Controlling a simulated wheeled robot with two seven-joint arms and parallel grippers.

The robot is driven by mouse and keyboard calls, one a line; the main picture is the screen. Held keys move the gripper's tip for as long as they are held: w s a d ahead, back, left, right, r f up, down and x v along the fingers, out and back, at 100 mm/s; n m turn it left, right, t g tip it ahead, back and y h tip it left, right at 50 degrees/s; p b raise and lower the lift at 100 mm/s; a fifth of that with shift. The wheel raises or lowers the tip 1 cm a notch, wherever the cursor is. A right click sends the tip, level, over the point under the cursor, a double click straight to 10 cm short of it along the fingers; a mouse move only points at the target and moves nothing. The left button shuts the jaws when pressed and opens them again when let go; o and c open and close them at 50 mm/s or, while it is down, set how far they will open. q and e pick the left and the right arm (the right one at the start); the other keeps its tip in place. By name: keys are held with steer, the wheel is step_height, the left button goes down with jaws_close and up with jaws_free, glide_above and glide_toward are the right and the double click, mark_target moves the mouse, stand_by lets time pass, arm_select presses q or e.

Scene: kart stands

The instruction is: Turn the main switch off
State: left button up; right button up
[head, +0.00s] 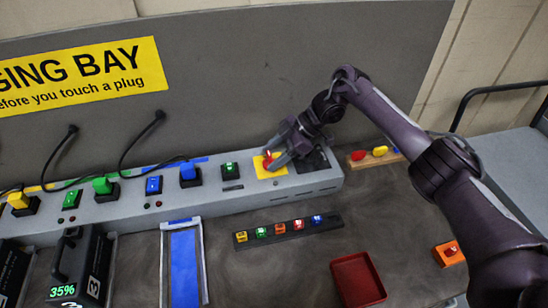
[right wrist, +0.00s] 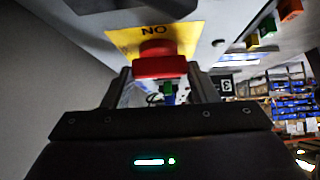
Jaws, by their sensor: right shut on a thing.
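The main switch (head: 267,157) is a red knob on a yellow plate (head: 263,172) near the right end of the grey charging console (head: 225,203). My right gripper (head: 273,162) reaches it from the right, its fingers at the knob. In the right wrist view the red knob (right wrist: 158,64) sits at the tips of my right gripper (right wrist: 158,82), one finger on each side, shut on it. The yellow plate (right wrist: 128,42) there shows the letters "NO". The fingers partly hide the knob in the head view. My left gripper is not in view.
Green and blue plugs and switches line the console to the left, with black cables (head: 139,138) behind. A rack of coloured pieces (head: 288,229), a red tray (head: 357,280), a blue-floored tray (head: 185,264) and a black battery (head: 80,262) reading 35% stand in front.

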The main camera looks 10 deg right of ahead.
steer(key=shift+n+g, duration=0.3)
steer(key=o, duration=1)
steer(key=v, duration=0.8)
steer(key=shift+f, duration=0.1)
